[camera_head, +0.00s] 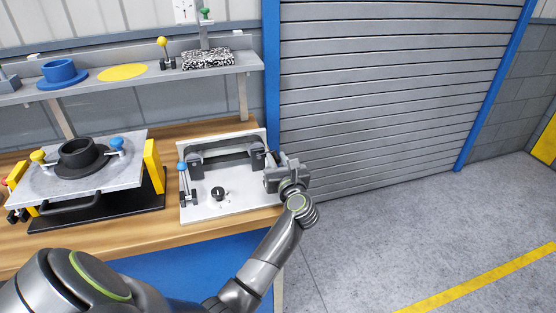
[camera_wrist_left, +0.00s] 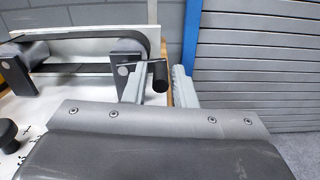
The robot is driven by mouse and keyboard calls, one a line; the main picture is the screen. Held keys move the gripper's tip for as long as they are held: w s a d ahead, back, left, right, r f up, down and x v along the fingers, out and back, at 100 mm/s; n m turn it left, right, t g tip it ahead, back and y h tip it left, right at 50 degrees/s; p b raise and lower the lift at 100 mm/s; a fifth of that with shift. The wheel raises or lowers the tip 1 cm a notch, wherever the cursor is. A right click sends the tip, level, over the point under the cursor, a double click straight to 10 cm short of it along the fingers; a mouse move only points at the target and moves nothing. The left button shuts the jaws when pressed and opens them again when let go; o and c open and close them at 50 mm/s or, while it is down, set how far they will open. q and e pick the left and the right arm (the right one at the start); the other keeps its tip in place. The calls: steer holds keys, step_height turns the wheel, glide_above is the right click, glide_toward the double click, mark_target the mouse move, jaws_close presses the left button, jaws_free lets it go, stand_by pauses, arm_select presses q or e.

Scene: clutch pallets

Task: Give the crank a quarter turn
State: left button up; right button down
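The crank's black handle (camera_wrist_left: 159,78) hangs from a thin metal rod in the left wrist view, beside the right end of the belt unit. My left gripper (camera_wrist_left: 154,70) is open, with one finger on each side of the handle. Small gaps seem to show on both sides, so it does not look gripped. In the head view my left gripper (camera_head: 281,163) is at the right edge of the white-plated fixture (camera_head: 240,202) and hides most of the crank. The dark belt unit (camera_head: 228,153) stands at the fixture's back. My right gripper is not in view.
A blue-knobbed clamp (camera_head: 183,180) and a black knob (camera_head: 218,193) stand on the fixture. A grey pallet plate (camera_head: 50,185) with a black ring sits at the left of the wooden bench (camera_head: 140,232). A shelf (camera_head: 130,89) runs above. The floor at right is clear.

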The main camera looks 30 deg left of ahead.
arm_select(q)
jaws_close()
steer(key=shift+f+m+p, duration=0.2)
steer(key=shift+m+p, duration=0.2)
steer(key=shift+m, duration=0.2)
steer(key=shift+o, duration=1.6)
jaws_free()
